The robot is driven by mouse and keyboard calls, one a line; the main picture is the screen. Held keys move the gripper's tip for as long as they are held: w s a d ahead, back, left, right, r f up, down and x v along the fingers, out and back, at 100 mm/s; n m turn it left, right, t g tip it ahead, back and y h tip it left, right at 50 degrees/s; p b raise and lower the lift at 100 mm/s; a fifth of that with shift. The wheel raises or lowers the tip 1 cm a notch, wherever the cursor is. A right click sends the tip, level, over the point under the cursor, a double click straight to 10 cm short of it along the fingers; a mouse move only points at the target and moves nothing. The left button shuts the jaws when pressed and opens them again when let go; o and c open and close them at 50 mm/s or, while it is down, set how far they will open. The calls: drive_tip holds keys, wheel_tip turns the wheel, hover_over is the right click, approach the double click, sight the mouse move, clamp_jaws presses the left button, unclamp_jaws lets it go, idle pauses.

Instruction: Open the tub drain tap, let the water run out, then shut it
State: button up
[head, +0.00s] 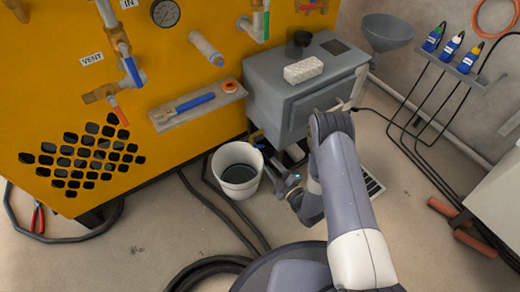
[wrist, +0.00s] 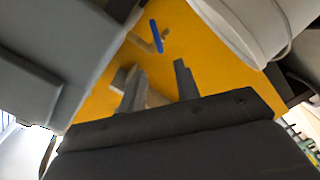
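The grey tub (head: 275,103) stands against the yellow housing in the head view, and its grey side fills the left of the wrist view (wrist: 60,45). A small brass tap (head: 257,137) is low at the tub's left edge. In the wrist view a tap with a blue lever (wrist: 157,36) shows beyond my fingertips. A white bucket (head: 238,185) stands on the floor below and left of the tap. My gripper (head: 287,181) is low, right of the bucket. In the wrist view its fingers (wrist: 156,80) are apart, touching nothing I can make out. I see no running water.
The yellow housing (head: 150,45) carries pipes and a shelf with a blue-handled tool (head: 197,102). A white block (head: 303,70) lies on the tub. Dark hoses (head: 215,205) cross the floor by the bucket. Several bottles (head: 450,47) stand on a wall shelf at right.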

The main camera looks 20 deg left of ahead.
sight(259, 146)
drive_tip(key=b+x, duration=0.2)
drive_tip(key=x, duration=0.7)
drive_tip(key=shift+b, duration=0.35)
drive_tip(key=shift+c, duration=0.3)
clamp_jaws()
